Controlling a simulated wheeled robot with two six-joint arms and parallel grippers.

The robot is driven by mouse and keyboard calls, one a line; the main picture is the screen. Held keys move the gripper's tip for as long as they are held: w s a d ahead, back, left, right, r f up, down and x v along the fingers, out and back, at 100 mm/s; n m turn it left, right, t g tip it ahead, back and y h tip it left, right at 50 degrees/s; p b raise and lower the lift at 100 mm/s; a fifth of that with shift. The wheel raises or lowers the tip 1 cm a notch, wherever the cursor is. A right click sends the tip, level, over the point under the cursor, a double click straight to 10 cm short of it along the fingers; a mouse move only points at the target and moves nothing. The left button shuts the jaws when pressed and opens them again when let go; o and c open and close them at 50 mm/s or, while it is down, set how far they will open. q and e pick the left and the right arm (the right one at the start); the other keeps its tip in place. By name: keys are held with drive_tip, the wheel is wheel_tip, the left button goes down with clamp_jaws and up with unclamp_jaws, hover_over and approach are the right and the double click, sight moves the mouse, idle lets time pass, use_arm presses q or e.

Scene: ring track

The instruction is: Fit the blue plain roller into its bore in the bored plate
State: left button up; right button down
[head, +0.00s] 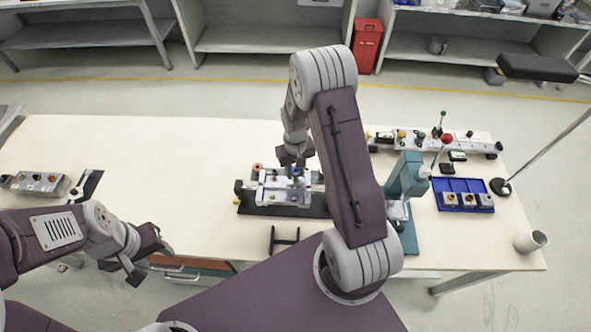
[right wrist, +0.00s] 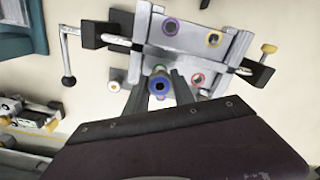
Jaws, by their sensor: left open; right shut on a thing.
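The bored plate (head: 272,190) is a light metal block in a clamp fixture on a dark base at the table's middle. In the right wrist view its face (right wrist: 190,47) has holes ringed purple, orange and red. My right gripper (head: 294,157) is above the plate, shut on the blue plain roller (right wrist: 158,85), which shows end-on as a blue ring with a dark centre between the fingers (right wrist: 160,97). The roller overlaps the plate's near edge in that view; I cannot tell whether they touch. The blue bore is not visible. My left gripper (head: 148,262) is open and empty at the table's front left edge.
A teal press (head: 405,178) stands right of the fixture. The back left table is clear.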

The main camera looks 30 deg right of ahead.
idle(0.4)
drive_tip(key=shift+f+b, duration=0.95)
drive_tip(key=shift+f, duration=0.45)
drive_tip(key=shift+r+p, duration=1)
drive_tip(key=shift+r, duration=0.15)
idle(1.0)
drive_tip(key=shift+f+b, duration=0.65)
drive_tip(key=shift+f, duration=0.5)
